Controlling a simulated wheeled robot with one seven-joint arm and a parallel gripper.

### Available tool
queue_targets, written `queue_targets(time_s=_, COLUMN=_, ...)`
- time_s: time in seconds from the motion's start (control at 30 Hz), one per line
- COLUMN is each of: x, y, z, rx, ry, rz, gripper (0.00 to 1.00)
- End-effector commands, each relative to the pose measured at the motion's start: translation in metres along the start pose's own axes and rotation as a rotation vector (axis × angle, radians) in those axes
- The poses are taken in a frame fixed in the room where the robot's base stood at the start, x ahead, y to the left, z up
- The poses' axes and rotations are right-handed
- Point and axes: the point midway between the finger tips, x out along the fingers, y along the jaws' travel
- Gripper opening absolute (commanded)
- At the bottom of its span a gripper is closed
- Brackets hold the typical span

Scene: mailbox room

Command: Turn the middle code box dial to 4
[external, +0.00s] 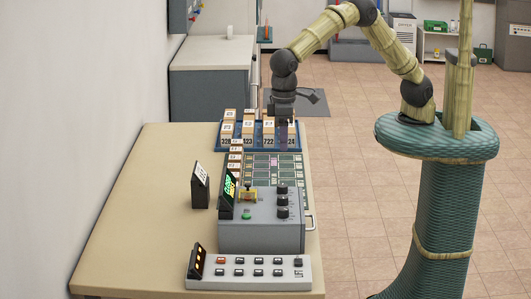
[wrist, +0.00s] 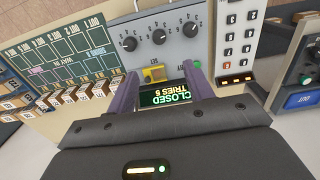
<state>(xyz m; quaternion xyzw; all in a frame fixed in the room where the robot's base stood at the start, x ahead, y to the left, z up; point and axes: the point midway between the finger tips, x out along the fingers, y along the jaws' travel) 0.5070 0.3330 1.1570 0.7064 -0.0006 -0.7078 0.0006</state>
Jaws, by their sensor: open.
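The grey code box (external: 262,232) stands on the table and has three black dials in a row on its top. The middle dial (external: 282,199) also shows in the wrist view (wrist: 159,37), between the other two dials. Its exact setting is too small to read. My gripper (wrist: 160,72) is open and empty, with purple fingers apart. In the external view it hangs behind the code box, over the blue rack, away from the dials. The display (wrist: 164,94) reads CLOSED, TRIES 5, upside down in the wrist view.
A blue rack of numbered blocks (external: 258,146) and a green grid board (external: 270,168) lie behind the box. A yellow lever (external: 248,192) and green button (external: 247,213) sit beside the dials. A button panel (external: 250,273) is in front. A small sign (external: 200,185) stands left.

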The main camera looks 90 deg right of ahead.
Motion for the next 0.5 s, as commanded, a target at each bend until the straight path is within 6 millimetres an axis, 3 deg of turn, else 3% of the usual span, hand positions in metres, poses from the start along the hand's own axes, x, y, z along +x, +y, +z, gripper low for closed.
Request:
queue_targets(time_s=0.27, x=0.001, y=0.001, z=0.000, rx=0.000, ry=0.000, rz=0.000, gripper=0.52)
queue_targets(time_s=0.5, x=0.022, y=0.002, z=0.000, rx=0.000, ry=-0.001, rz=0.001, gripper=0.52)
